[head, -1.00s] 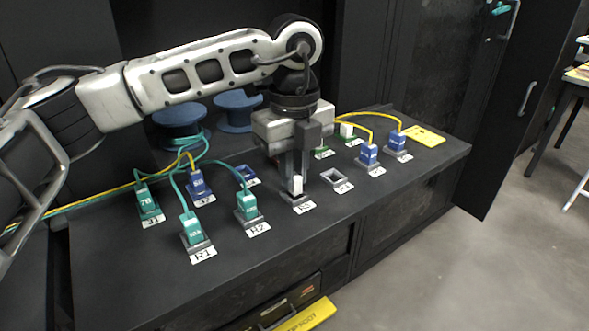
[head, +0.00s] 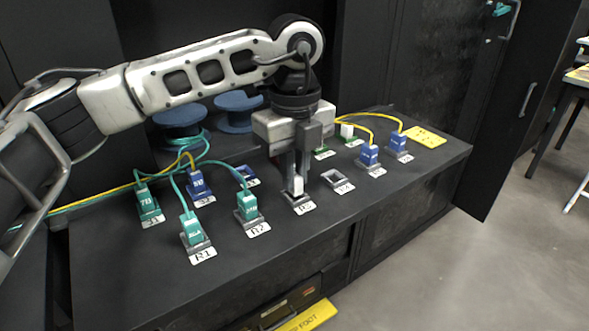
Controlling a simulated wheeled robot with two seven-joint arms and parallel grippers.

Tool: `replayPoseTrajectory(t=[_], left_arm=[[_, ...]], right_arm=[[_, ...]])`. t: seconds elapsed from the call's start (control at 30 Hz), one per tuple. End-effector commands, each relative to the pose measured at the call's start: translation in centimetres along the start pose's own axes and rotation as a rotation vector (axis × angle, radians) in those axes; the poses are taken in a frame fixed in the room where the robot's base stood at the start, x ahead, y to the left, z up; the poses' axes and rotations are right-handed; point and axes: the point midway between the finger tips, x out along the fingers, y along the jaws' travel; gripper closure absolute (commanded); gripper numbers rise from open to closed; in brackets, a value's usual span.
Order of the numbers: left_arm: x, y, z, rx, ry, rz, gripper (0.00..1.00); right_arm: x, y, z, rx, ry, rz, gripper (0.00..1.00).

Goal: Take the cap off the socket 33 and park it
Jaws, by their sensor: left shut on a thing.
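My left gripper (head: 298,180) points straight down over a grey socket (head: 299,201) in the front row, its label too small to read surely. Its fingers are shut on a small white cap (head: 297,187), which stands upright at the socket. I cannot tell whether the cap is seated or slightly lifted. Another white cap (head: 347,130) stands at the back, beside green-based sockets. My right gripper is not in view.
Teal plugs with cables (head: 247,206) stand left of the gripper. An empty grey socket frame (head: 337,179) is just right of it. Blue plugs with yellow cables (head: 368,155) and a yellow pad (head: 424,137) lie farther right. Blue spools (head: 239,110) stand behind.

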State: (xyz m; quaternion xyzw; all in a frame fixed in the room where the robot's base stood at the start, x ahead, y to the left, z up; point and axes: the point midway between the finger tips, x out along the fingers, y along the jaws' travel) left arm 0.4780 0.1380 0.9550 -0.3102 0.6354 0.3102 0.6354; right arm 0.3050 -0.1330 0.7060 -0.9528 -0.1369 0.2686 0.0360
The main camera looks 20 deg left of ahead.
Motion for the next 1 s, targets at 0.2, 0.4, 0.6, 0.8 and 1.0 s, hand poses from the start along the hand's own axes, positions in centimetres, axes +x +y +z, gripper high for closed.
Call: replayPoseTrajectory(t=[0.2, 0.4, 0.6, 0.8, 1.0], left_arm=[[0.1, 0.0, 0.0, 0.000, 0.000, 0.000, 1.00], [0.5, 0.0, 0.0, 0.000, 0.000, 0.000, 1.00], [0.9, 0.0, 0.0, 0.000, 0.000, 0.000, 1.00], [1.0, 0.0, 0.0, 0.000, 0.000, 0.000, 1.00], [1.0, 0.0, 0.0, 0.000, 0.000, 0.000, 0.62]], right_arm=[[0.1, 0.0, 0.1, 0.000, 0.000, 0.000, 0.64], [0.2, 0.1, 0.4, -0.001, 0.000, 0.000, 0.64], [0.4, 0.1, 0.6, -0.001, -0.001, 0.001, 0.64], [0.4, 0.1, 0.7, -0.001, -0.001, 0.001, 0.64], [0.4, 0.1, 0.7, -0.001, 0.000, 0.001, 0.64]])
